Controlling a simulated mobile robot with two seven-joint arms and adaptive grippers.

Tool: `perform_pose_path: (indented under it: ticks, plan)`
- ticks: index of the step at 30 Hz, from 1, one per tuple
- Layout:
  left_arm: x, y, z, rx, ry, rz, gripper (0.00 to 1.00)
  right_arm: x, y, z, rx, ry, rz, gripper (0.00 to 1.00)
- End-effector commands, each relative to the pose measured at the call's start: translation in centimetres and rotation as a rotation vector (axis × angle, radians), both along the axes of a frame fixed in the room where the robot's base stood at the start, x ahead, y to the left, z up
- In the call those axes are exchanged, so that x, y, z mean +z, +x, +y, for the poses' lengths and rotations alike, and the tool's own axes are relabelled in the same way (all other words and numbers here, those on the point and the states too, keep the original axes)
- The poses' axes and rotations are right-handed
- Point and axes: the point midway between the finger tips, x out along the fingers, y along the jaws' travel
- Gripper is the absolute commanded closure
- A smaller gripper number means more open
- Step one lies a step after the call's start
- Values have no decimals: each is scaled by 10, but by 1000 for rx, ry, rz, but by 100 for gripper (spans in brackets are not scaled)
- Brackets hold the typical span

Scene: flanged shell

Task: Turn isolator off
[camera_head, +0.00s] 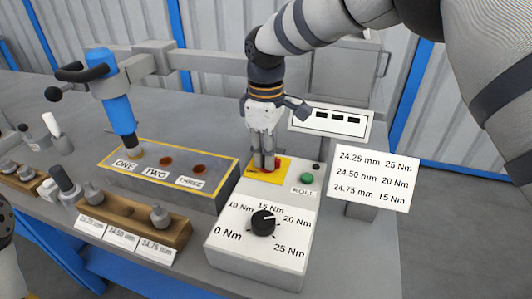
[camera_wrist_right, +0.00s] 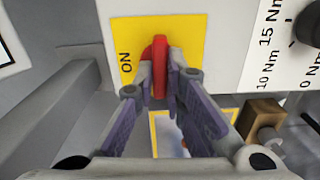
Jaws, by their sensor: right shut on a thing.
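The isolator is a red handle (camera_wrist_right: 158,66) on a yellow plate (camera_wrist_right: 190,36) marked ON at its left in the right wrist view. The handle runs lengthwise up the picture there. In the head view the yellow plate (camera_head: 257,176) lies on top of the grey control box (camera_head: 262,259), and the red handle is mostly hidden by my gripper. My right gripper (camera_head: 264,162) points down onto it. In the right wrist view its fingertips (camera_wrist_right: 160,88) are on both sides of the handle's near end, shut on it. My left gripper is not in view.
The box also has a green button (camera_head: 306,178) and a black torque knob (camera_head: 263,222). A display (camera_head: 330,122) and a torque sign (camera_head: 371,178) stand behind and right. A blue tool (camera_head: 117,103), a grey block (camera_head: 163,177) and a wooden socket rack (camera_head: 133,218) are left.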

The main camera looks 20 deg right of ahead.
Motion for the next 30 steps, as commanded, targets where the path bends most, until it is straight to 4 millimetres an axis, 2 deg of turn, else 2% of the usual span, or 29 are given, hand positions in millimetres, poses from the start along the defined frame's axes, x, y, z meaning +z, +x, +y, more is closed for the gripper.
perform_pose_path:
  ticks: [20,21,24,30]
  plan:
    - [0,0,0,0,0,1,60,-1,0,0,61,0,1,100]
    - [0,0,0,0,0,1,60,-1,0,0,61,0,1,87]
    - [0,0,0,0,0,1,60,-1,0,0,60,0,1,69]
    - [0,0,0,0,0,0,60,0,0,0,59,0,1,69]
